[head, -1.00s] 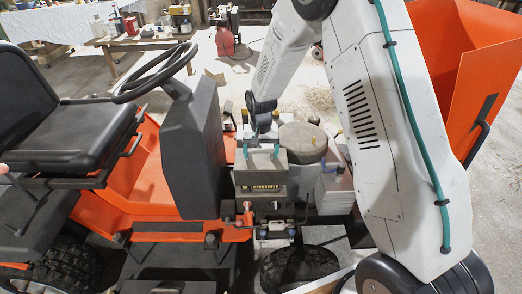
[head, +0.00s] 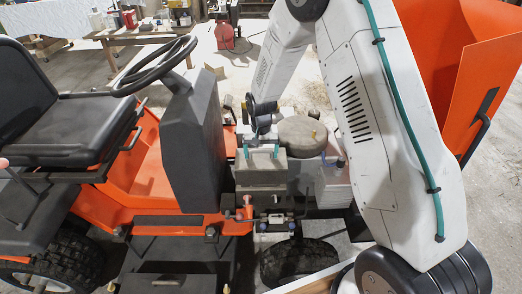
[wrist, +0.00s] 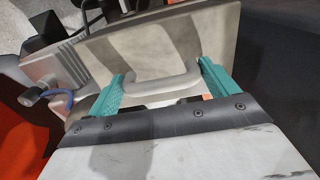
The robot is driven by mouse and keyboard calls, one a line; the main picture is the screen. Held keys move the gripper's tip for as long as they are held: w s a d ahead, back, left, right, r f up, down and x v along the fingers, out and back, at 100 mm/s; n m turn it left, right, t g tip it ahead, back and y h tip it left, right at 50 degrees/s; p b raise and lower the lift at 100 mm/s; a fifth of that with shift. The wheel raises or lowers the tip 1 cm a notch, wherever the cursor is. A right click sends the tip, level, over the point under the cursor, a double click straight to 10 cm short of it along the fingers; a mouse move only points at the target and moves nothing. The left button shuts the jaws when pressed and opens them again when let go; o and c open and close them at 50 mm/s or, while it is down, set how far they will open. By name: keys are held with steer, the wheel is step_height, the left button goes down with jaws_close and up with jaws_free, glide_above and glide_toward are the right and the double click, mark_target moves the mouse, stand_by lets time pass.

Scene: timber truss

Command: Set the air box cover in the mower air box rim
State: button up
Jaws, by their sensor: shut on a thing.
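The air box cover (head: 264,169) is a grey-olive block in the middle of the head view. In the wrist view the cover (wrist: 165,50) is a broad grey plate with a raised handle (wrist: 163,86). My gripper (head: 261,152) has its teal fingers at both ends of this handle and is shut on it. The cover appears level and down at the box top, with no clear gap. Its rim is hidden, so I cannot tell whether the cover is fully seated.
A round grey engine housing (head: 302,136) and a white finned block (head: 333,187) stand close on the right. The dark dash column (head: 190,150) and steering wheel (head: 158,66) stand on the left. An orange hopper (head: 492,80) is at far right.

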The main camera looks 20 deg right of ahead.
steer(key=shift+f, duration=1.4)
steer(key=o, duration=1.3)
steer(key=shift+r, duration=0.1)
step_height(320, 180, up, 8)
steer(key=shift+f, duration=0.2)
steer(key=shift+n+g, duration=0.5)
steer(key=shift+g, duration=0.4)
steer(key=s, duration=0.5)
steer(key=shift+d, duration=0.15)
steer(key=s+d+r+n+t, duration=0.1)
steer(key=s+r, duration=1.3)
steer(key=s, duration=0.2)
steer(key=s+d+r+n+t, duration=0.1)
steer(key=s+d+r+t, duration=0.1)
steer(key=s+r, duration=1.2)
steer(key=s, duration=0.3)
steer(key=shift+n, duration=0.3)
